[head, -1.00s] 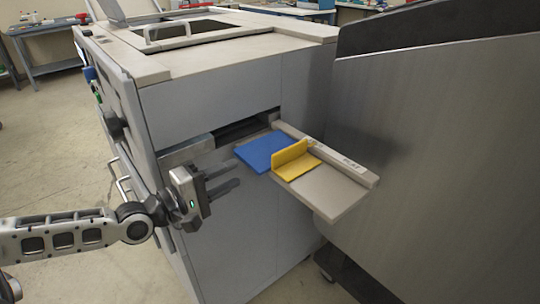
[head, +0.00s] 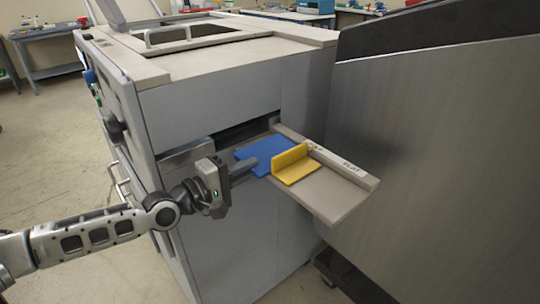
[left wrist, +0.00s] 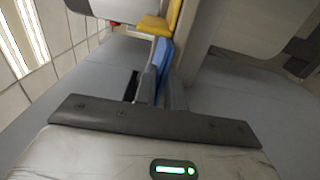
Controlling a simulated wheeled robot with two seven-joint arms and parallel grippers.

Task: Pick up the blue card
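The blue card (head: 268,151) lies flat on a small beige tray (head: 325,199) that sticks out of the machine's side below a slot. A yellow angled piece (head: 292,165) rests on the tray against the card's right part and hides some of it. My left gripper (head: 256,168) is at the card's near left edge. In the left wrist view the blue card (left wrist: 163,58) runs between the two fingers (left wrist: 162,93), which sit close on either side of it and look shut on it. My right gripper is not in view.
The grey machine (head: 215,110) stands right behind and beside my left gripper, with a dark slot (head: 245,130) above the tray. A large grey cabinet (head: 440,150) stands close on the right. Open floor (head: 50,140) lies to the left.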

